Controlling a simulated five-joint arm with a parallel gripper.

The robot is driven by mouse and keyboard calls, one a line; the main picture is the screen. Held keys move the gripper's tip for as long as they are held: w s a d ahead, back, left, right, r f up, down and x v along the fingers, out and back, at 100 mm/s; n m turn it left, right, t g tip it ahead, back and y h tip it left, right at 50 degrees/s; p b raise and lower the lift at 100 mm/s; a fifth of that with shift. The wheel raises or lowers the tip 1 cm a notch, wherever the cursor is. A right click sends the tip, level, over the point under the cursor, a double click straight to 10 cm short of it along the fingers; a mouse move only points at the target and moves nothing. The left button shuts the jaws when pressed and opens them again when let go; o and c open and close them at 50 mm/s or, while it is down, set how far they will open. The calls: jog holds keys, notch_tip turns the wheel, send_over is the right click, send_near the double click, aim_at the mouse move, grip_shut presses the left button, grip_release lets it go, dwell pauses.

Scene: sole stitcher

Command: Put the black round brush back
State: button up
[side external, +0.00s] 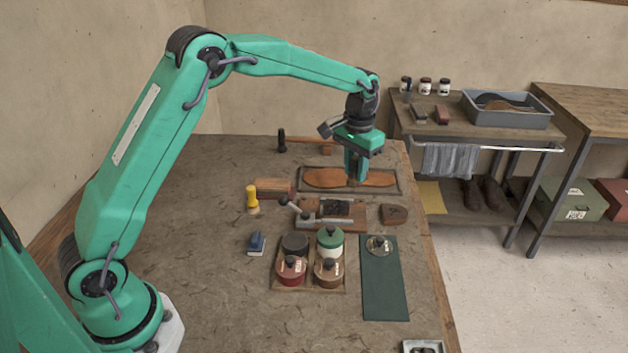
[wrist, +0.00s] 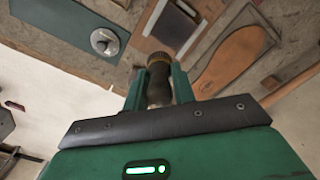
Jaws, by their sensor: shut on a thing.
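My gripper (wrist: 158,88) is shut on a round brush (wrist: 158,84) with a dark, glossy body and a brass-coloured ring, seen between the fingers in the wrist view. In the side view my gripper (side external: 355,178) points down over the tray with the brown sole; the brush is mostly hidden there by the fingers. A wooden tray (side external: 309,291) holds several round pots: a black one (side external: 295,245), a green-topped one (side external: 330,243), a red one (side external: 291,270) and a brown one (side external: 327,272).
The brown sole (side external: 348,178) lies below my gripper. In front stand a clamp block (side external: 335,208), a brown block (side external: 394,214) and a yellow-handled tool (side external: 252,197). A green mat (side external: 385,290) bears a grey disc (side external: 379,246). The table's left side is clear.

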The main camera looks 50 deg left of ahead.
jog(key=shift+s, duration=0.1)
jog(key=shift+s+a+r, duration=0.1)
jog(key=shift+s+r, duration=0.1)
jog(key=shift+s, duration=0.3)
jog(key=s+a+n, duration=0.2)
jog(key=s+n, duration=0.3)
jog(key=s, duration=1.8)
jog(key=shift+s, duration=0.25)
jog(key=shift+a+f, duration=0.1)
jog(key=a+f, duration=0.2)
jog(key=a, duration=0.1)
jog(key=w+a+f, duration=0.1)
jog(key=a+f, duration=0.1)
jog(key=a, duration=0.2)
jog(key=w+a+f, duration=0.1)
jog(key=a+f, duration=0.2)
jog(key=a, duration=0.1)
jog(key=shift+w+a, duration=0.1)
jog(key=shift+a, duration=0.1)
jog(key=shift+f, duration=2)
